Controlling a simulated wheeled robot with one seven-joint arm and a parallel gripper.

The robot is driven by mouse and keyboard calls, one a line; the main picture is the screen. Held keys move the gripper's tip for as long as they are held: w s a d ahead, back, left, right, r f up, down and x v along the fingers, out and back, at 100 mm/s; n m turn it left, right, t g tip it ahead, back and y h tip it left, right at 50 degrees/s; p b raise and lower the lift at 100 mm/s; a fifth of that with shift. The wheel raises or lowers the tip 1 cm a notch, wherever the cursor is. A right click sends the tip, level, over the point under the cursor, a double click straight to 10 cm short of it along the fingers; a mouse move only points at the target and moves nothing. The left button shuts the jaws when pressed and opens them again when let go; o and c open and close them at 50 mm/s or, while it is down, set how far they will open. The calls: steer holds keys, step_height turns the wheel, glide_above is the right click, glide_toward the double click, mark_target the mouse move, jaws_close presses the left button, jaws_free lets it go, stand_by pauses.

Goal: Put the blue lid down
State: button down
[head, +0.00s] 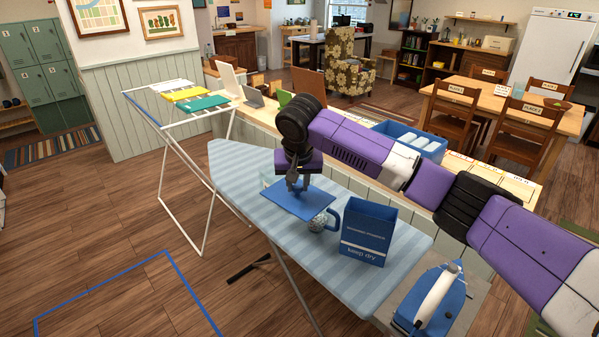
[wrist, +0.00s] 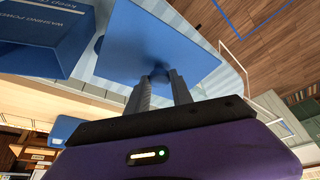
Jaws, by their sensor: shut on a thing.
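The blue lid (head: 300,203) is a flat blue square held above the striped ironing board (head: 240,173) in the head view. My gripper (head: 297,187) is above it with its fingers shut on it. In the wrist view the lid (wrist: 150,45) spreads out beyond my gripper (wrist: 160,80). Under the lid is a clear container (head: 266,182), mostly hidden, and whether the lid touches it I cannot tell. A blue-handled cup or scoop (head: 326,220) shows at the lid's right edge.
A blue "keep dry" washing powder box (head: 368,236) stands close to the lid's right; it also shows in the wrist view (wrist: 45,35). A blue and white iron (head: 435,302) is at the board's near right end. The board's left end is clear. A drying rack (head: 165,150) stands left.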

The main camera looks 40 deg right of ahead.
steer(key=s+a+f+n+y, duration=0.1)
steer(key=s+a+f+n, duration=0.2)
steer(key=s+a+f, duration=0.6)
steer(key=s+a+f+n+t+y, duration=0.1)
steer(key=s+a+f+n, duration=0.3)
steer(key=s+a+f, duration=0.5)
steer(key=s+a, duration=0.1)
steer(key=a, duration=0.4)
steer(key=shift+s+a+f+n+y, duration=0.15)
steer(key=shift+s+a+n+y, duration=0.15)
steer(key=shift+a, duration=0.1)
steer(key=shift+w, duration=0.1)
